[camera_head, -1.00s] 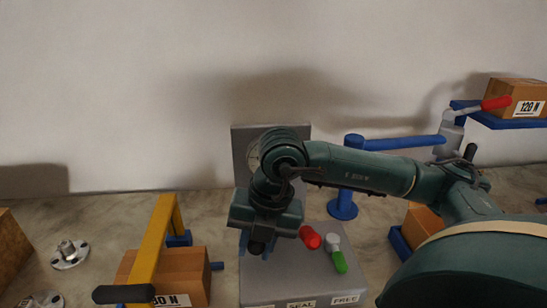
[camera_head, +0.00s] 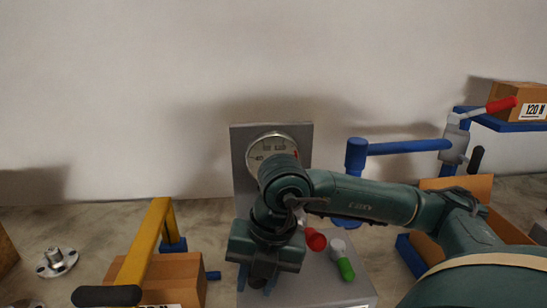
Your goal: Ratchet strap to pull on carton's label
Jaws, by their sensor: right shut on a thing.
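My right gripper (camera_head: 262,279) points down over the grey gauge stand (camera_head: 241,155). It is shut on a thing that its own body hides. A brown carton (camera_head: 511,92) with a "120 N" label (camera_head: 535,111) sits on a blue shelf at upper right. Another carton (camera_head: 185,272) stands under a yellow frame at lower left, its label mostly cut off. A further carton (camera_head: 470,187) is partly behind my right arm. I cannot pick out a ratchet strap for certain. My left gripper is not in view.
A round gauge (camera_head: 270,146) shows above my gripper. A red knob (camera_head: 316,242) and a green-tipped lever (camera_head: 345,268) are just right of it. The yellow frame (camera_head: 150,240), a blue post (camera_head: 356,155) and a red-handled clamp (camera_head: 455,142) stand nearby. A metal flange (camera_head: 57,263) lies at left.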

